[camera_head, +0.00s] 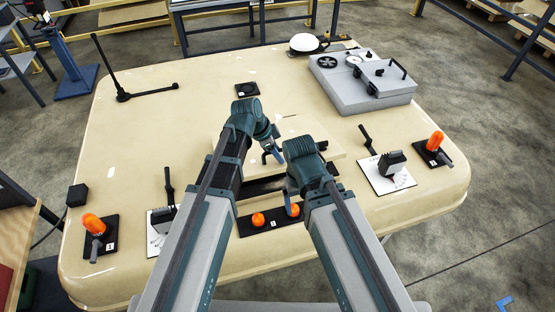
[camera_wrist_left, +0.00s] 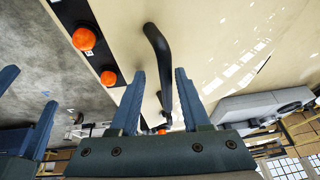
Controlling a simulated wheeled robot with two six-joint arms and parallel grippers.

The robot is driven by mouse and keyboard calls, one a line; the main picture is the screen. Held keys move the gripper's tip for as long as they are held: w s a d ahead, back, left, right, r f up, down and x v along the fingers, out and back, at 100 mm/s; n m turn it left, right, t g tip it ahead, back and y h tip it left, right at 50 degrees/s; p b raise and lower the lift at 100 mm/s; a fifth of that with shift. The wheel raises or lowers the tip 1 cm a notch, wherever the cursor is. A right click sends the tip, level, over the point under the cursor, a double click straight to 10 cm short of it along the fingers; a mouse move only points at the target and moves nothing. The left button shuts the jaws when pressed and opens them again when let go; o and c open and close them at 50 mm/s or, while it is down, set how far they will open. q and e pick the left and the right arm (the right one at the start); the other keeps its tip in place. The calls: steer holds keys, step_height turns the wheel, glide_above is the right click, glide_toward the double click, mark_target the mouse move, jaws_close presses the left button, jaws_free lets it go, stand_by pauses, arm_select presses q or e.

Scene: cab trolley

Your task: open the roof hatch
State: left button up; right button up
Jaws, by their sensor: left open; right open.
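The roof hatch (camera_head: 318,130) is a cream panel in the middle of the cream roof top. It looks flat, and my arms cover part of it. Its black bar handle (camera_wrist_left: 158,55) stands up from the panel in the left wrist view. My left gripper (camera_head: 272,153) is over the hatch at the handle. In the wrist view its blue fingers (camera_wrist_left: 159,72) are apart, with the handle between them; contact is not clear.
Dark strips and a black plate with orange knobs (camera_head: 258,219) lie in front of the hatch. Lever units stand at both sides, including a right one (camera_head: 390,172). A grey box (camera_head: 362,92) and white dome (camera_head: 304,43) stand at back right.

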arm_select(q)
steer(key=shift+s+f, duration=0.1)
steer(key=shift+f, duration=0.25)
arm_select(e)
steer(key=shift+f, duration=0.3)
